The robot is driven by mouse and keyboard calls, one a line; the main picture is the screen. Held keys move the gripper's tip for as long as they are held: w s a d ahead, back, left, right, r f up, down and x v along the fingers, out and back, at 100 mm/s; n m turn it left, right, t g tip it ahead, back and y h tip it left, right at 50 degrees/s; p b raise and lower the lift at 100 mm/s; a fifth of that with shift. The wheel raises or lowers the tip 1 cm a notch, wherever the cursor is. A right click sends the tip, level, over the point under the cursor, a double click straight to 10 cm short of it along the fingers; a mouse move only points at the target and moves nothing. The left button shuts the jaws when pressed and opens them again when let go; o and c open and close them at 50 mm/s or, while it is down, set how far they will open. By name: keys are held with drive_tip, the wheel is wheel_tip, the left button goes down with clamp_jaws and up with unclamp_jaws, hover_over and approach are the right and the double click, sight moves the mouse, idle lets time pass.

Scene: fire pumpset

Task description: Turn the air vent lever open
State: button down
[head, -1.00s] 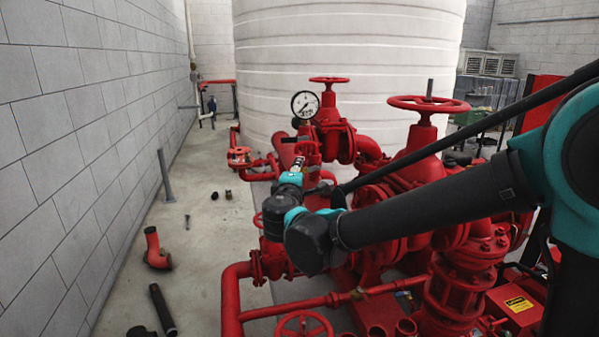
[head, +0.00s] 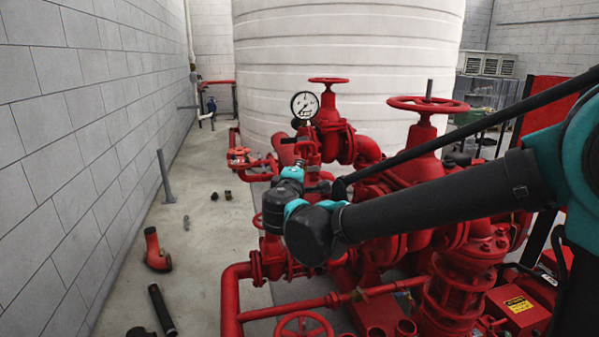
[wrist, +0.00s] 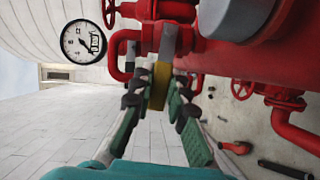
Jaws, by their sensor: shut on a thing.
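The air vent lever (wrist: 160,84) shows in the wrist view as a yellow handle joined to a grey metal piece on red pipework. My gripper (wrist: 157,92) has its dark fingertips on both sides of the yellow lever and is shut on it. In the head view my gripper (head: 298,165) is at the red pipework below the pressure gauge, mostly hidden behind my wrist. The lever cannot be made out in the head view.
A pressure gauge (head: 305,104) stands just above, and also shows in the wrist view (wrist: 83,42). Red valves and a large handwheel (head: 428,104) crowd the right. A white tank (head: 350,45) stands behind. Loose pipe pieces (head: 157,250) lie on the floor at left.

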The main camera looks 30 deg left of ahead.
sight(319, 167)
drive_tip(key=r+m, duration=0.1)
drive_tip(key=m+g, duration=0.1)
drive_tip(key=r+m+g, duration=0.1)
drive_tip(key=m, duration=0.1)
drive_tip(key=shift+w+d+r, duration=0.35)
drive_tip(key=m, duration=0.1)
drive_tip(key=w+d+r+m+g+y, duration=0.1)
drive_tip(key=m, duration=0.1)
drive_tip(key=shift+r, duration=0.2)
drive_tip(key=shift+w+d+r+m+g+y, duration=0.2)
drive_tip(key=shift+w+d+m+g+y, duration=0.25)
drive_tip(key=shift+m, duration=0.4)
drive_tip(key=shift+w+d+r+m+g+y, duration=0.35)
drive_tip(key=shift+m+g, duration=0.25)
drive_tip(key=shift+m, duration=0.3)
drive_tip(key=shift+w+d+r+m+g+y, duration=0.1)
drive_tip(key=shift+w+d+m+g+y, duration=0.25)
drive_tip(key=shift+d+m+g, duration=0.35)
drive_tip(key=shift+a, duration=0.15)
drive_tip(key=c, duration=1.5)
unclamp_jaws()
drive_tip(key=shift+m, duration=0.25)
drive_tip(key=shift+o, duration=0.2)
drive_tip(key=shift+f, duration=0.1)
drive_tip(key=shift+s, duration=0.1)
drive_tip(key=v, duration=1.2)
